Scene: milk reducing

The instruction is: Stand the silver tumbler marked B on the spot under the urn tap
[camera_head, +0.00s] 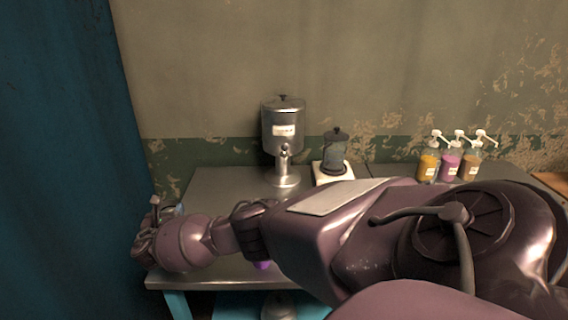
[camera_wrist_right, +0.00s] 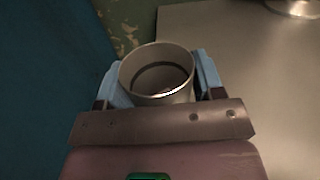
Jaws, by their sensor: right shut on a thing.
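The steel urn (camera_head: 283,128) stands at the back of the metal table, with its tap (camera_head: 284,153) facing front above a round foot (camera_head: 285,179). My right arm reaches across to the table's left edge, with my right gripper (camera_head: 168,208) left of the urn and well apart from it. In the right wrist view its blue fingers (camera_wrist_right: 160,85) are shut on a silver tumbler (camera_wrist_right: 157,72), open end showing. Its letter cannot be seen, and the tumbler is mostly hidden in the head view. My left gripper is not in view.
A dark lidded pot (camera_head: 335,155) stands on a white base (camera_head: 333,175) right of the urn. Three pump bottles, yellow (camera_head: 428,168), purple (camera_head: 450,166) and brown (camera_head: 472,167), stand further right. A blue curtain (camera_head: 60,150) hangs at left. The table between gripper and urn looks clear.

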